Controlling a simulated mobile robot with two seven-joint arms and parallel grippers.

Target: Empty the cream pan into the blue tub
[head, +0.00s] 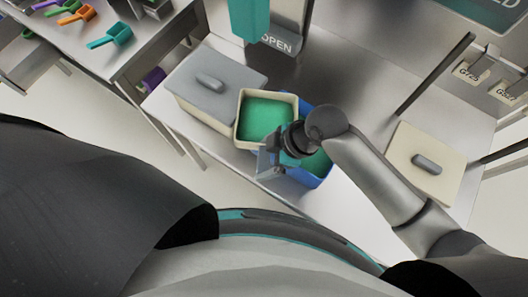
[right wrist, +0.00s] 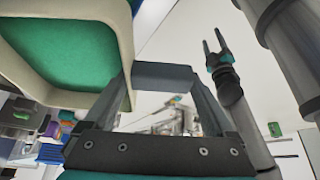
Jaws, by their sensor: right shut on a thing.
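The cream pan (head: 237,132) is a square, cream-rimmed container with green contents, left of centre in the head view. It also shows large at the upper left of the right wrist view (right wrist: 122,22). The blue tub (head: 323,182) is right of the pan and partly hidden by it and my right arm. Green shows inside the tub too. My right gripper (head: 270,163) is shut at the pan's near right corner. The exact grip is hard to see. My left gripper (right wrist: 214,48) shows in the right wrist view, its two fingers apart and empty.
A grey-lidded cream bin (head: 212,82) stands left of the pan. A cream lid with a grey handle (head: 425,160) lies on the counter at right. Coloured scoops (head: 112,36) lie on a side table. A teal block and an OPEN sign (head: 277,43) are behind.

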